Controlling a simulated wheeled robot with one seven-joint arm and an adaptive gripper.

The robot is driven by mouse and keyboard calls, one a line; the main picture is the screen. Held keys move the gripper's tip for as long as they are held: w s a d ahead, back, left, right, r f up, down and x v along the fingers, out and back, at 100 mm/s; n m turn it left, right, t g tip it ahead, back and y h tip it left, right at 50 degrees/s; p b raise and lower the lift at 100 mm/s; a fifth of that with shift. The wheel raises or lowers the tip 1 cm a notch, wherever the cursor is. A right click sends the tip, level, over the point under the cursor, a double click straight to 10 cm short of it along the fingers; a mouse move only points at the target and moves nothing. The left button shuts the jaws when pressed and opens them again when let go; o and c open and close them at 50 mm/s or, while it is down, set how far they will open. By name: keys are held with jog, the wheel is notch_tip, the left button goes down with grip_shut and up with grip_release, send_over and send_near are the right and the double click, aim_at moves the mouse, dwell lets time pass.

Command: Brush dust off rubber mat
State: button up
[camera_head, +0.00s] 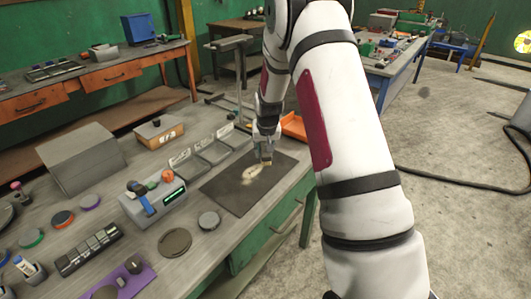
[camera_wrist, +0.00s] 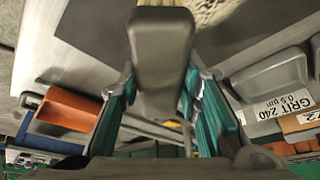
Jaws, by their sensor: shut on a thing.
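The dark rubber mat (camera_head: 236,200) lies on the workbench near its front edge. A pale dust patch (camera_head: 251,172) is on it, and some shows at the top of the wrist view (camera_wrist: 215,10). My gripper (camera_head: 264,157) is over the mat's back part, just beside the dust. In the wrist view my teal fingers (camera_wrist: 160,95) are shut on the grey handle of a brush (camera_wrist: 160,50). Its light bristles show at the top edge of that view. Whether the bristles touch the mat I cannot tell.
Grey trays (camera_head: 213,148) stand behind the mat, one labelled GRIT 240 (camera_wrist: 275,75). An orange bin (camera_head: 294,126) is at the back right. A grey device (camera_head: 152,203) and a round lid (camera_head: 209,220) lie left of the mat.

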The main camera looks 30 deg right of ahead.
aim_at(264, 144)
jog(key=shift+r+p, duration=0.65)
jog(key=shift+r, duration=1.25)
jog(key=s+a+n, duration=0.1)
jog(key=s+a, duration=0.2)
jog(key=a, duration=0.3)
jog(key=s+a+f+n+y, duration=0.1)
jog(key=s+a+n, duration=0.1)
jog(key=s+a, duration=0.2)
jog(key=s+a+n, duration=0.1)
jog(key=s+a, duration=0.3)
jog(key=a, duration=0.5)
jog(key=shift+a+f+n+y, duration=0.2)
jog(key=shift+f+n+y, duration=0.1)
jog(key=shift+f+y, duration=0.1)
jog(key=shift+s+a+t, duration=0.25)
jog(key=shift+a+t, duration=0.05)
jog(key=shift+a, duration=0.05)
